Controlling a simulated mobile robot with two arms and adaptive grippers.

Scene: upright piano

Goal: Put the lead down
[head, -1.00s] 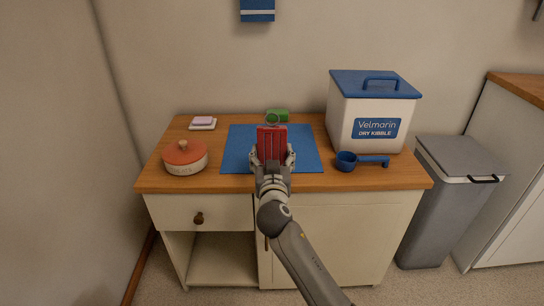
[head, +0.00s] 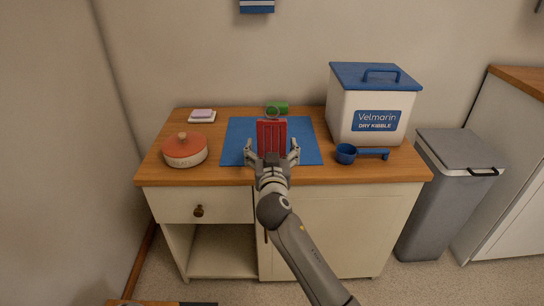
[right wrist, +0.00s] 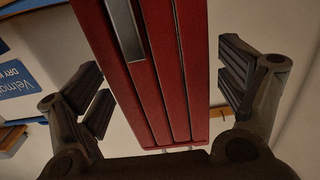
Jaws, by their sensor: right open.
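The lead is a red folded bundle of straps (head: 271,136) with a metal piece, standing upright at the blue mat (head: 238,142). In the right wrist view the lead (right wrist: 165,75) fills the middle, its grey metal clip near the top. My right gripper (head: 271,149) is open, with one finger on each side of the lead. The right wrist view shows gaps between the fingers and the red straps. The lead's lower end is hidden by my gripper, so its contact with the mat cannot be seen. My left gripper is out of view.
A red-lidded pot (head: 185,150) and a soap dish (head: 202,117) stand on the left of the cabinet top. A green roll (head: 279,107) lies behind the lead. A blue scoop (head: 347,154) and the kibble bin (head: 365,108) are right. A grey trash bin (head: 440,205) stands beyond.

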